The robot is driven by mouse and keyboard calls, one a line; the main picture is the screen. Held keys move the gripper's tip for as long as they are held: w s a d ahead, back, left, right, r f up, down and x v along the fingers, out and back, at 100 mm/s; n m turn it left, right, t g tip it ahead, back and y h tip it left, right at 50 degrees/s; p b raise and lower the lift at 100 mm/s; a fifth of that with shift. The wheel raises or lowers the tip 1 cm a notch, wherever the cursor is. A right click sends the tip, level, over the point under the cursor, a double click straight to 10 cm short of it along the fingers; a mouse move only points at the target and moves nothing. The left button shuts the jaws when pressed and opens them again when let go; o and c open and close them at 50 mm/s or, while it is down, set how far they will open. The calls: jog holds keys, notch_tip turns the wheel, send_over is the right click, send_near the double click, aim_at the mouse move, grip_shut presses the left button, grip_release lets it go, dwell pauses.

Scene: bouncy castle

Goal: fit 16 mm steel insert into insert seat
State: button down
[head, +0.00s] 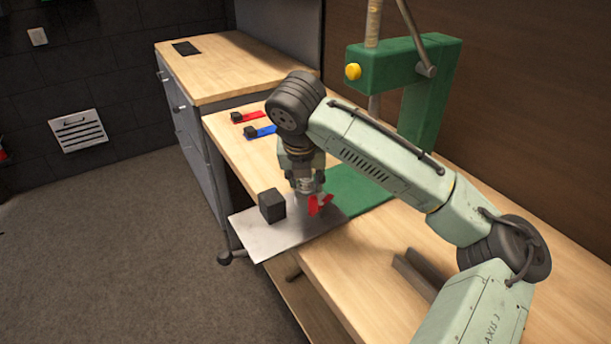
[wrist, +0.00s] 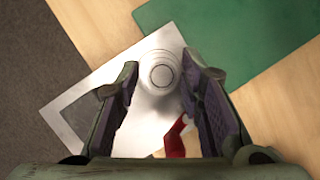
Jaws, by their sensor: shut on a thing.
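My gripper (head: 308,186) points down over a pale metal plate (head: 262,236) at the table's front edge. In the wrist view, a pale round steel piece with ringed edges, which looks like the steel insert (wrist: 161,72), sits between the fingertips of my gripper (wrist: 160,78). The jaws are shut on it. A red part (head: 318,205) shows just beside and below the fingers; it also shows in the wrist view (wrist: 176,137). I cannot make out the insert seat, nor whether the insert touches anything below.
A black block (head: 272,206) stands on the plate, left of my gripper. A green mat (head: 358,190) and a green press-like frame (head: 400,68) lie behind and to the right. Small red (head: 248,117) and blue (head: 261,132) tools lie at the table's far end. A dark angled bar (head: 418,273) lies nearer.

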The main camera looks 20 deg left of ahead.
jog(key=shift+f, duration=0.55)
dwell(0.9)
jog(key=c, duration=1)
grip_release()
jog(key=shift+r, duration=0.1)
jog(key=v, duration=1.2)
jog(key=shift+s, duration=0.1)
